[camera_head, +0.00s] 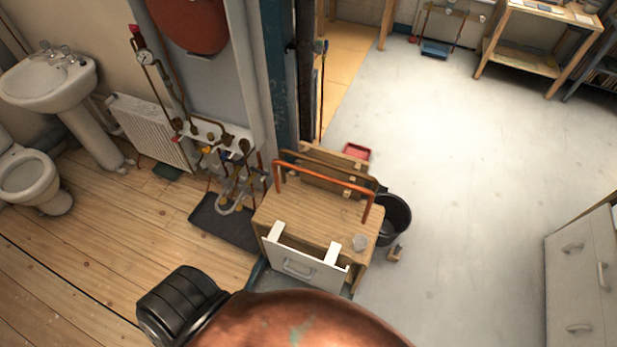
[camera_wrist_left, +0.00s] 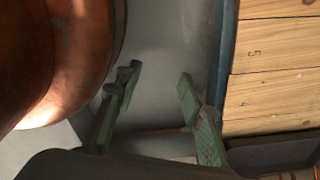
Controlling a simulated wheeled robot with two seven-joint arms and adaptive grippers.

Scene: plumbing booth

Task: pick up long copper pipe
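A long copper pipe (camera_head: 325,178), bent down at both ends, stands over a small wooden bench (camera_head: 310,212) in the head view. Its long run crosses above the bench top from left to right. My left gripper (camera_wrist_left: 158,78) shows only in the left wrist view. Its two green fingers are apart, with grey floor visible between them and nothing held. The copper pipe cannot be made out for certain in that view. My right gripper is not in view.
Pipework and valves (camera_head: 238,185) are at left. Grey floor (camera_head: 460,180) is free at right.

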